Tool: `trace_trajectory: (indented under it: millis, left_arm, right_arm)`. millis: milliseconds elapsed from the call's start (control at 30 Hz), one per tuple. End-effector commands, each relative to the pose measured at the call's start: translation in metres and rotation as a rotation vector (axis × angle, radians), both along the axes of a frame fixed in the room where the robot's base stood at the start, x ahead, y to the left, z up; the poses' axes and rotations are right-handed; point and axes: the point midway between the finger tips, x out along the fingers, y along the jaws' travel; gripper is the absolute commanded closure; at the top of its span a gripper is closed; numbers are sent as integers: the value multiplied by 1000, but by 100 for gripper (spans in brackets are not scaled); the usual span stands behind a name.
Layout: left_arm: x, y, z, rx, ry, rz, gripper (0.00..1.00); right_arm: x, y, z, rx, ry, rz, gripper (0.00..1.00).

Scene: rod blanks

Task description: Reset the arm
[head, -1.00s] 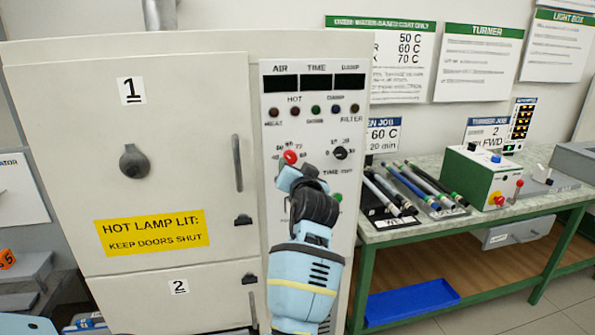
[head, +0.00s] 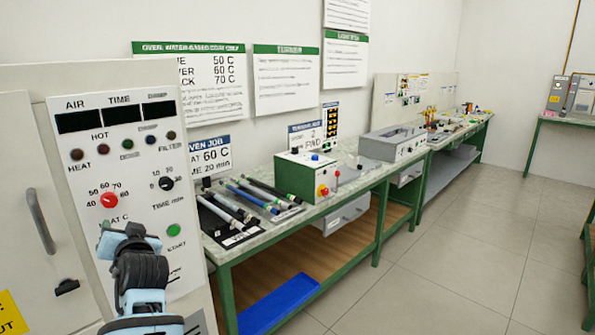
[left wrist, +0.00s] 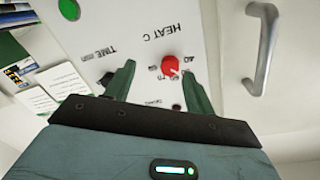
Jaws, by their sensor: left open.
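My left arm (head: 140,275) reaches up in front of the oven's control panel (head: 95,170). In the head view its gripper is below the red heat knob (head: 109,200), with the fingertips hidden. In the left wrist view the left gripper (left wrist: 162,80) is open, its two green fingers apart. The red knob (left wrist: 171,66) shows beyond and between the fingers, and nothing is held. The black time knob (head: 166,183) and green start button (head: 173,230) are to the right of the red knob. My right gripper is not in view.
The oven door handle (head: 40,221) is left of the panel. To the right a green-legged bench (head: 222,250) carries several rods (head: 245,197), a green and white box (head: 308,177) and a grey machine (head: 393,143). A blue tray (head: 280,303) lies below. The floor (head: 450,250) at right is clear.

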Motion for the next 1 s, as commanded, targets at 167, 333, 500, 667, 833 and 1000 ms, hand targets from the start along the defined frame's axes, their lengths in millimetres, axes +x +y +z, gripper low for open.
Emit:
trace_trajectory:
  millis: [167, 333, 500, 667, 833, 1000]
  left_arm:
    - [-25, -20, -82, -11, 77, -115, 46]
    - [-61, -46, -158, -53, 149, -238, 46]
    - [-113, -76, -228, -124, 224, -357, 46]
    - [-174, -106, -285, -218, 296, -460, 46]
    - [-252, -139, -335, -345, 375, -552, 46]
    - [-339, -173, -369, -498, 453, -622, 46]
  right_arm:
    - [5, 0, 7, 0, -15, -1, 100]
    - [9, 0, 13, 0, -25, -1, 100]
    - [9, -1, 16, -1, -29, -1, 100]
    - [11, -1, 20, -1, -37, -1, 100]
    - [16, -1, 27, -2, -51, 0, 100]
    - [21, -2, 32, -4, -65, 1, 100]
